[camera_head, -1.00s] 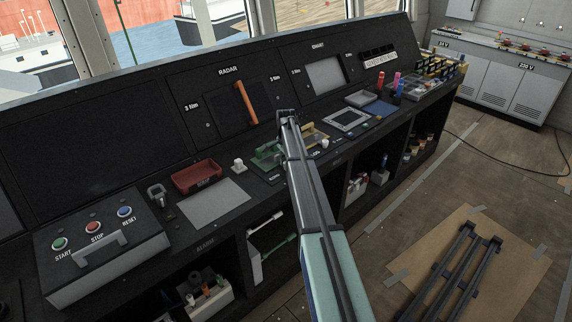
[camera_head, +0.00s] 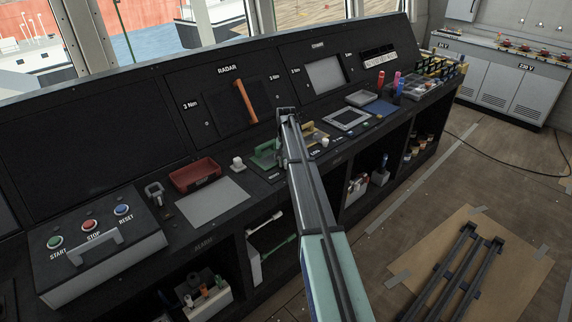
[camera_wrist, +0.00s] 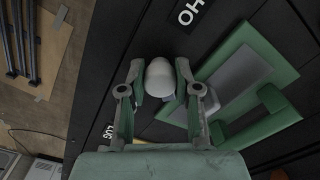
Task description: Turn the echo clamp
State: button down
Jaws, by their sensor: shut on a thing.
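The echo clamp shows in the wrist view as a rounded white knob (camera_wrist: 160,77) on the dark console, below a white label (camera_wrist: 188,13) of which I can read "HO". My gripper (camera_wrist: 160,86) has one finger on each side of the knob and is shut on it. In the head view my arm reaches over the console and hides the clamp and the fingertips. How far the clamp is turned cannot be told.
A green frame with a grey panel (camera_wrist: 238,82) lies close to the right finger in the wrist view. In the head view, an orange handle (camera_head: 246,101) stands on the radar panel, and a red tray (camera_head: 195,175) and a white knob (camera_head: 238,163) sit to the left.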

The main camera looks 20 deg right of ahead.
jog(key=n, duration=0.4)
jog(key=shift+f+n+b, duration=0.1)
jog(key=shift+n+b, duration=0.2)
jog(key=shift+b, duration=0.05)
jog(key=n, duration=0.4)
jog(key=shift+s+d, duration=0.1)
jog(key=c, duration=0.8)
grip_release()
notch_tip(320, 180, up, 12)
